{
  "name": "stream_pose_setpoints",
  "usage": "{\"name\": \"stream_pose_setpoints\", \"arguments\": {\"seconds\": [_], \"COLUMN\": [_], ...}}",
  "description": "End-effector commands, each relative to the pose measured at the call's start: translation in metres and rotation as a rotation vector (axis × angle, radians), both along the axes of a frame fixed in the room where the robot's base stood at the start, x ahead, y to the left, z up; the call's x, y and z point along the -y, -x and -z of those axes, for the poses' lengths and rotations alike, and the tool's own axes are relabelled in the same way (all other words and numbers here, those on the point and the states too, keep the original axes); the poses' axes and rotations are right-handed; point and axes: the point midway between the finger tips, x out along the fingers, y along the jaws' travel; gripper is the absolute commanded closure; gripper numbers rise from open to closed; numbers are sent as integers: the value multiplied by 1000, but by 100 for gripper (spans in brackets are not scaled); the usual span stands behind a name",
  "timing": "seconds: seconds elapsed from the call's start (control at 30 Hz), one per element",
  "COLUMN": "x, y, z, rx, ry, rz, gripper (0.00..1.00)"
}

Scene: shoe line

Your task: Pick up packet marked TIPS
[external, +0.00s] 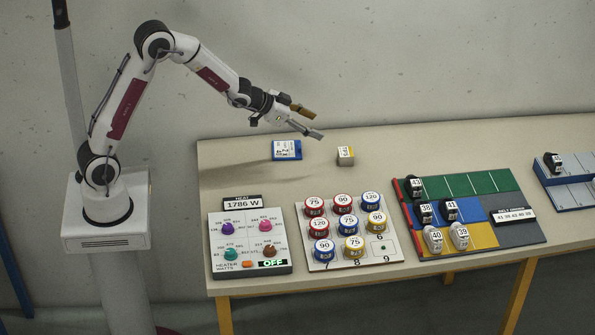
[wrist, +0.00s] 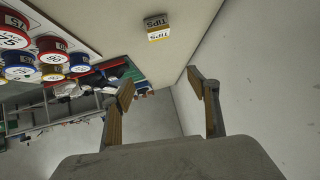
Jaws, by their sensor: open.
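The packet marked TIPS (external: 345,156) is a small white block with a yellow band, standing on the table toward the back. In the wrist view the packet (wrist: 158,27) shows at the top, its label reading TIPS upside down. My gripper (external: 309,122) is above the table's back edge, to the left of the packet and higher than it. In the wrist view my gripper (wrist: 162,93) shows two fingers spread apart, with nothing between them. The packet is apart from the fingers.
A blue and white packet (external: 287,150) lies left of the TIPS packet. In front stand a heater panel (external: 250,268), a board of numbered round tins (external: 380,262) and a coloured board with numbered shoes (external: 486,208). The table (external: 430,146) is bare around the TIPS packet.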

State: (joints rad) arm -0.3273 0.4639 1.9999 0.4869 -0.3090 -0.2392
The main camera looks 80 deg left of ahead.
Motion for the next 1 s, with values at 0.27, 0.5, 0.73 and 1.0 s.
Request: {"name": "stream_pose_setpoints", "arguments": {"seconds": [0.27,0.5,0.73,1.0], "x": [-15,-23,-27,-26], "y": [-26,-41,-46,-47], "z": [49,89,109,112], "rx": [47,90,115,120], "ry": [35,73,95,99], "rz": [34,64,83,86], "gripper": [40,40,40,40]}}
